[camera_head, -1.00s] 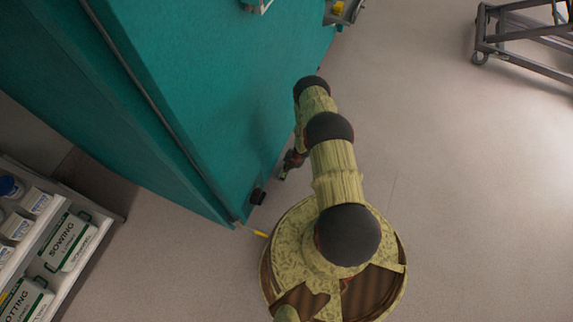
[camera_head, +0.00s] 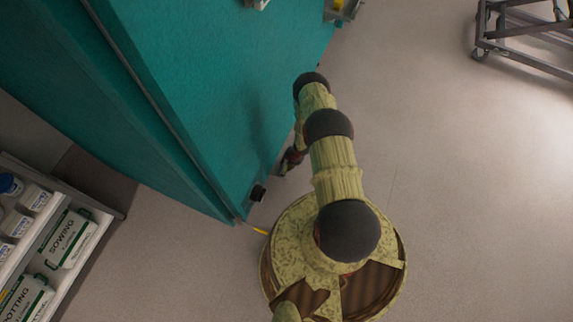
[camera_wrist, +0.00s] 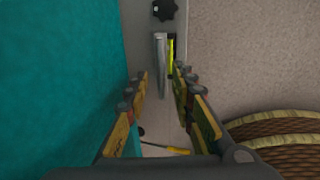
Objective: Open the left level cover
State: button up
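In the wrist view a grey strip (camera_wrist: 141,40) runs along the teal chamber (camera_wrist: 65,70). On it are a long silver piece (camera_wrist: 160,60), perhaps the level cover, and a narrow yellow-green strip (camera_wrist: 171,58) beside it, perhaps the level. I cannot tell whether the cover is open. My gripper (camera_wrist: 160,82) is open, its two fingers apart with the silver piece's lower end lined up between their tips. No grip on it shows. In the head view the gripper (camera_head: 288,161) is small and dark, low beside the chamber, partly hidden by my arm.
A black knob (camera_wrist: 164,10) sits beyond the silver piece. A yellow-handled rod (camera_wrist: 178,150) shows low between the fingers. In the head view, a shelf (camera_head: 82,262) with bags and bottles stands left, and a wheeled cart (camera_head: 525,50) upper right. Floor on the right is clear.

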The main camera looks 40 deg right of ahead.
jog(key=shift+r, duration=0.1)
jog(key=v, duration=1.1)
jog(key=shift+s+r, duration=0.15)
jog(key=shift+r, duration=0.15)
jog(key=shift+d, duration=0.1)
